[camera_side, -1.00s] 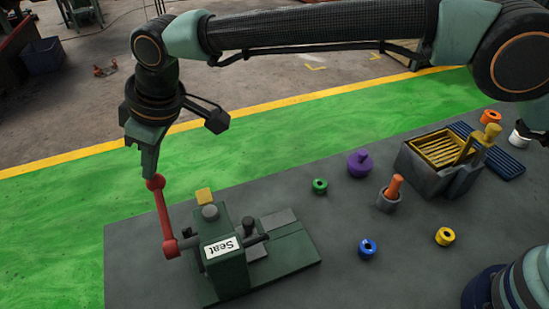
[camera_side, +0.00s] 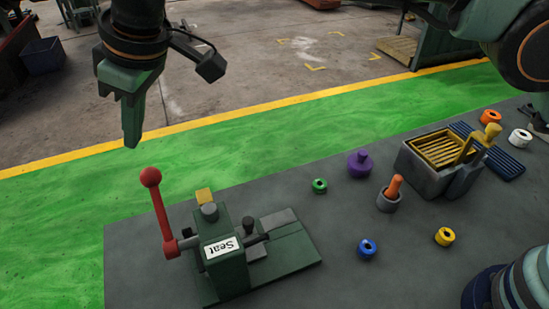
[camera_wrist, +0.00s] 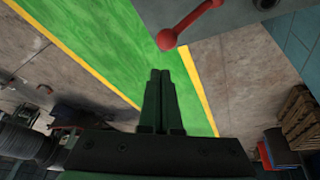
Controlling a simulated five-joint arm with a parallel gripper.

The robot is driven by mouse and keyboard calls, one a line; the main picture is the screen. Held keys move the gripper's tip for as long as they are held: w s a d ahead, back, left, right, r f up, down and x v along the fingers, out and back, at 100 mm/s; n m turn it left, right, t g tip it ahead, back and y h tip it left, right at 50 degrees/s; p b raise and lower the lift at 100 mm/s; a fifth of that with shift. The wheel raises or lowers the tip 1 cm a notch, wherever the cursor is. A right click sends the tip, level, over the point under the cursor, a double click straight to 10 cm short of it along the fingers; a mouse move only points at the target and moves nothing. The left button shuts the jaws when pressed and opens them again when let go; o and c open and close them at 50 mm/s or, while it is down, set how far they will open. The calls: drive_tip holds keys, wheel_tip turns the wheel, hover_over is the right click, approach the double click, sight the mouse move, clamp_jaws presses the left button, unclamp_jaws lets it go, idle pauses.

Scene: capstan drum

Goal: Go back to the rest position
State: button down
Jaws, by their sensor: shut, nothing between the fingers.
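My gripper (camera_side: 131,143) hangs in the air above and a little left of the red lever's ball knob, clear of it. Its fingers are together and empty, and they show side by side in the wrist view (camera_wrist: 160,72). The red lever (camera_side: 161,215) with its ball knob stands nearly upright, tilted slightly left, on the side of the green press labelled "Seat" (camera_side: 228,265). In the wrist view the red ball knob (camera_wrist: 167,39) lies beyond the fingertips, apart from them.
On the grey bench (camera_side: 330,240) stand a purple knobbed piece (camera_side: 359,163), a grey cup with an orange handle (camera_side: 389,201), a slatted box (camera_side: 440,152), a blue ribbed tray (camera_side: 497,160) and several coloured rings. The space around my gripper is clear.

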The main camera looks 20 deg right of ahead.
drive_tip(key=shift+s+r, duration=0.1)
drive_tip(key=shift+r, duration=0.4)
drive_tip(key=shift+d, duration=0.1)
drive_tip(key=w+d+r+m+t+h, duration=0.1)
drive_tip(key=w+d+r+m, duration=0.15)
drive_tip(key=d, duration=1.15)
drive_tip(key=w+d+r+m+t, duration=0.1)
drive_tip(key=d+r+m, duration=0.25)
drive_tip(key=d, duration=1.05)
drive_tip(key=s+d+f+m+h, duration=0.1)
drive_tip(key=s+d+f+m, duration=0.2)
drive_tip(key=s+d, duration=0.4)
drive_tip(key=s+d+f+m+h, duration=0.1)
drive_tip(key=s+d+f, duration=0.4)
drive_tip(key=d, duration=0.8)
drive_tip(key=shift+s+d+m+t+h, duration=0.3)
drive_tip(key=shift+s+m+t, duration=0.1)
drive_tip(key=shift+s+m, duration=0.6)
